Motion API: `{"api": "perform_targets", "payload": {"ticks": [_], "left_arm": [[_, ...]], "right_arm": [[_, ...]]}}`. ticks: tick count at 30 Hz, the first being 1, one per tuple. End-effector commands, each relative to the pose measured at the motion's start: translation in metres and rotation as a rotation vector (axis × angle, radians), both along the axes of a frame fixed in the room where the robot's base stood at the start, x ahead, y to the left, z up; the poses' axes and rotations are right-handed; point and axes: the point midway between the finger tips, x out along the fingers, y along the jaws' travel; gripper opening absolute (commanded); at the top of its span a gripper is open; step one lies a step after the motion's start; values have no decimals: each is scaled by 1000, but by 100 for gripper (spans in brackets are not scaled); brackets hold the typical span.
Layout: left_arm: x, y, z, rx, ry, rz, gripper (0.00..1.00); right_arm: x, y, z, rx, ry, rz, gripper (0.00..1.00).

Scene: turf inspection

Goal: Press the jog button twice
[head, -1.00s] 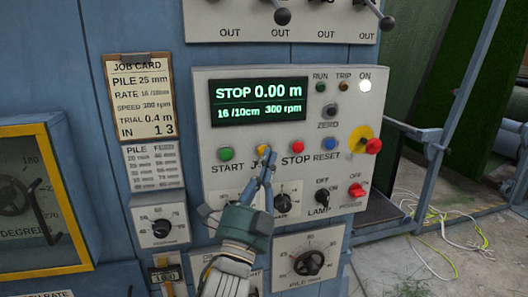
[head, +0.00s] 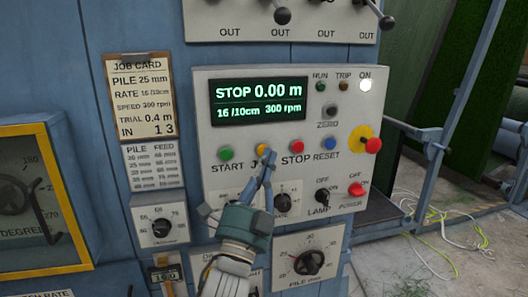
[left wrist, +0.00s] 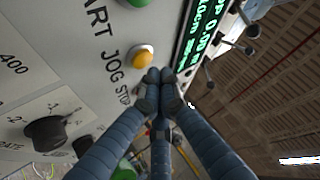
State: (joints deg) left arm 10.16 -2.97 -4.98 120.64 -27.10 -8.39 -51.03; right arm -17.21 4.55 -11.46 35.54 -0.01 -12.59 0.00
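The yellow jog button (head: 262,150) sits on the light control panel (head: 350,95), between the green start button (head: 226,153) and the red stop button (head: 297,146). My left gripper (head: 267,160) is shut and empty, its fingertips just below and right of the jog button, partly covering the JOG label. In the left wrist view the jog button (left wrist: 143,57) shows whole beside the closed fingertips (left wrist: 161,78). I cannot tell whether they touch the panel. The display (head: 258,101) reads STOP, 0.00 m, 16/10cm, 300 rpm. My right gripper is not in view.
A blue reset button (head: 330,144) and a yellow-backed red knob (head: 372,146) are to the right. The lamp switch (head: 322,196) and red power switch (head: 356,189) sit lower. A job card (head: 143,98) hangs at left. Cables (head: 450,225) lie on the floor at right.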

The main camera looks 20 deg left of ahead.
Motion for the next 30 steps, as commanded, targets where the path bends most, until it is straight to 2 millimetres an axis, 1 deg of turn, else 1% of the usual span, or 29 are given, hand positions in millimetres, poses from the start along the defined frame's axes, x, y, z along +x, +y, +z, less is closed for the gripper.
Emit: {"api": "perform_targets", "payload": {"ticks": [11, 18, 30], "left_arm": [[1, 1, 0, 0, 0, 0, 0], [7, 5, 1, 0, 0, 0, 0], [7, 5, 0, 0, 0, 0, 0]], "right_arm": [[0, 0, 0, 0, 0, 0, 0], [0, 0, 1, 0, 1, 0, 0], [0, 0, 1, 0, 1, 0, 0]]}}
